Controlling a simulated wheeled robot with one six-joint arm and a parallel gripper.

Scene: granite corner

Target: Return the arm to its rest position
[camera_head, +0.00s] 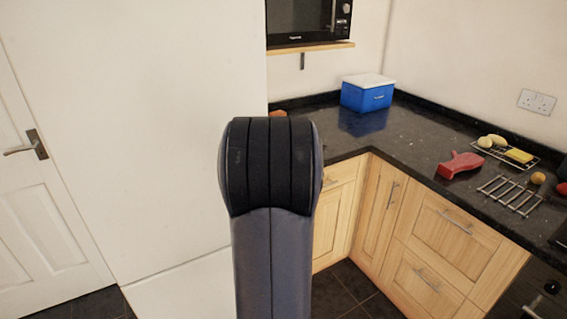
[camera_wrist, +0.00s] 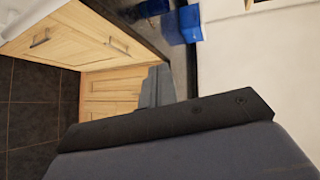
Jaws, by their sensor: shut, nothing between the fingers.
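My arm stands upright in the middle of the head view, a grey link topped by a rounded dark joint. My gripper does not show in the head view. In the wrist view, my gripper (camera_wrist: 157,85) shows as grey fingers past a dark bar, shut and empty. Behind them are the wooden cabinet fronts, and nothing is seen touching the fingers.
The dark counter (camera_head: 400,145) runs around the corner at right. On it are a blue box (camera_head: 367,95), a red object (camera_head: 460,165), a wire rack (camera_head: 510,194) and some food. A microwave (camera_head: 308,20) sits on a shelf. A white door (camera_head: 45,180) is at left.

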